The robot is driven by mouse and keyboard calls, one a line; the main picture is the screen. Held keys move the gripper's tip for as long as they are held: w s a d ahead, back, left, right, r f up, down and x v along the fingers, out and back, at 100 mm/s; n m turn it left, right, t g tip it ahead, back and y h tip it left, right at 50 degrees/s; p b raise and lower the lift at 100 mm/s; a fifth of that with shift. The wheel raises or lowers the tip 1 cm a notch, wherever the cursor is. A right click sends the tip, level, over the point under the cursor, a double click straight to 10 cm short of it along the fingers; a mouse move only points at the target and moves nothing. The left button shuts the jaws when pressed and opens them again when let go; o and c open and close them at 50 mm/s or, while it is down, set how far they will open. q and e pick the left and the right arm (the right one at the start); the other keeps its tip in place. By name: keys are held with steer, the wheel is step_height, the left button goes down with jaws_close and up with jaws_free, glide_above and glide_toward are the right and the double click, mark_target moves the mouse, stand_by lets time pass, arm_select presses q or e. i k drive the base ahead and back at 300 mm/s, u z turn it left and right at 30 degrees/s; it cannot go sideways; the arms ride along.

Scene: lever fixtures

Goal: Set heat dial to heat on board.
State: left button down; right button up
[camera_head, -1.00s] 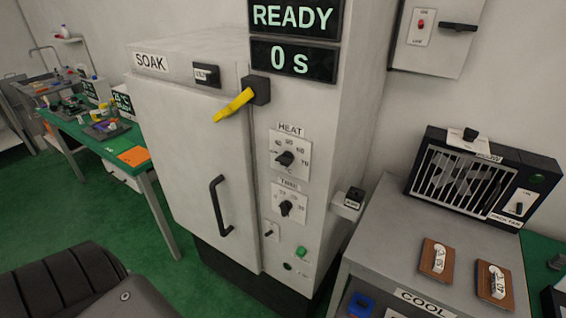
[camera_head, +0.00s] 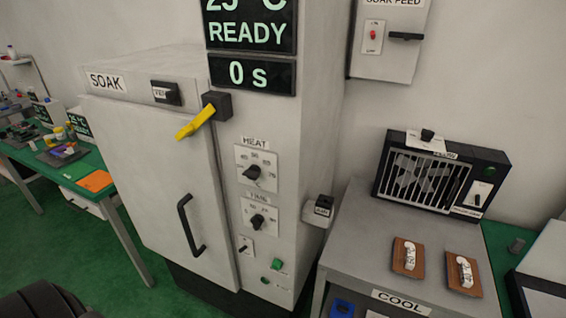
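The heat dial (camera_head: 253,172) is a black knob on a white scale plate labelled HEAT, on the front of the grey SOAK oven. Its numbers are too small to read surely. Two brown boards, a left one (camera_head: 399,262) and a right one (camera_head: 455,275), lie on the COOL bench, each with a pale tag whose writing I cannot read surely. The display (camera_head: 250,32) above reads 25 °C, READY, and the lower one reads 0 s. Neither of my grippers is in view.
The oven door has a black handle (camera_head: 190,225) and a yellow lever (camera_head: 196,122). A time dial (camera_head: 257,222) sits below the heat dial. A small box (camera_head: 319,210) juts from the oven's right side. A fan unit (camera_head: 440,175) stands on the bench.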

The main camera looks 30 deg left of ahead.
mark_target(254, 172)
steer(key=z, duration=0.8)
steer(key=k, duration=0.65)
steer(key=u, duration=0.3)
